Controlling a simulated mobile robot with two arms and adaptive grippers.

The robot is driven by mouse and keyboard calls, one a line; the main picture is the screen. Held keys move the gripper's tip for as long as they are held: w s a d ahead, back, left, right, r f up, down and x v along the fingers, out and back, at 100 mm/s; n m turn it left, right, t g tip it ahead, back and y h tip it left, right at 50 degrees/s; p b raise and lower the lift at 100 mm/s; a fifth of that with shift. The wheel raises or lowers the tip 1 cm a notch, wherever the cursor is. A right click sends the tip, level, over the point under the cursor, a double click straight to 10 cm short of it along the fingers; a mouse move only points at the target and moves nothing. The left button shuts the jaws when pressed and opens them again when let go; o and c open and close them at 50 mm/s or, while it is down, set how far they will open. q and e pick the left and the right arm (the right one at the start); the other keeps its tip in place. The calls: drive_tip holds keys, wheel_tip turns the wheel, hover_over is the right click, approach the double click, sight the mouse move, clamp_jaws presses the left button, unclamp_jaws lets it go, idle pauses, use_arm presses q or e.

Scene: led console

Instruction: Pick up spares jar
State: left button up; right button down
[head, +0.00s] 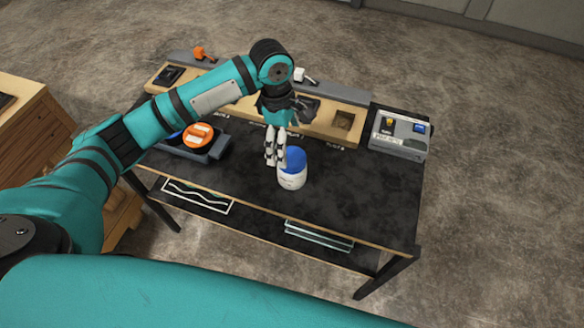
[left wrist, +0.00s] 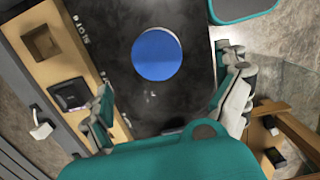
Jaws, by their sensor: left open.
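The spares jar, taken to be the white jar with a blue lid (head: 292,168), stands upright on the black table top near its middle. My left gripper (head: 275,152) is above the table, just left of the jar in the head view, with its fingers pointing down. In the left wrist view the round blue lid (left wrist: 157,54) is seen from above, ahead of the gripper (left wrist: 168,102). The fingers are spread wide with nothing between them. Contact with the jar cannot be made out. My right gripper is not in view.
A wooden slotted rack (head: 343,122) runs along the back of the table (head: 360,190). A grey box with coloured parts (head: 400,134) stands at the right. An orange-topped round item (head: 197,135) sits in a dark tray at the left. The table right of the jar is clear.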

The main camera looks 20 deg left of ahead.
sight(290, 158)
use_arm(q)
drive_tip(key=f, duration=0.5)
drive_tip(key=shift+d+f+p, duration=0.3)
drive_tip(key=shift+d+f, duration=0.1)
drive_tip(key=shift+w+d+f+p, duration=0.1)
drive_tip(key=shift+d+f+p, duration=0.1)
drive_tip(key=shift+f, duration=0.65)
drive_tip(key=shift+w+d+f+p, duration=0.1)
drive_tip(key=shift+f+p, duration=0.05)
drive_tip(key=shift+f, duration=0.7)
drive_tip(key=shift+d+f+p, duration=0.15)
drive_tip(key=shift+f+p, duration=0.05)
drive_tip(key=shift+f, duration=0.65)
drive_tip(key=c, duration=1.1)
drive_tip(key=shift+c, duration=0.9)
drive_tip(key=shift+r, duration=0.2)
